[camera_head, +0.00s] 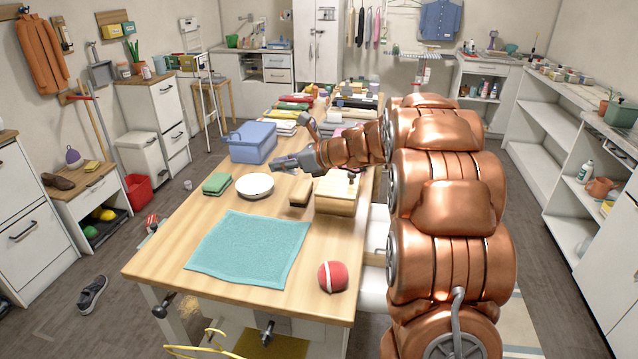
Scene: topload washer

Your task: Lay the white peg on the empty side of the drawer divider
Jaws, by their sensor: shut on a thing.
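My gripper (277,166) is at the end of my copper-coloured arm, pointing left above the table, just behind and over the right rim of a white round dish (254,186). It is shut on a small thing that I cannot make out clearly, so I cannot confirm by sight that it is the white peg. A pale wooden box (337,196) with a dark knob stands to the right, close to my arm. I cannot make out a drawer divider or its compartments. No other white peg shows on the table.
A brown block (300,193) lies left of the wooden box. A green sponge (217,183), a blue basin (253,142), a teal towel (250,249) and a red ball (333,276) are on the table (172,246). Folded cloths crowd its far end. The near left corner is clear.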

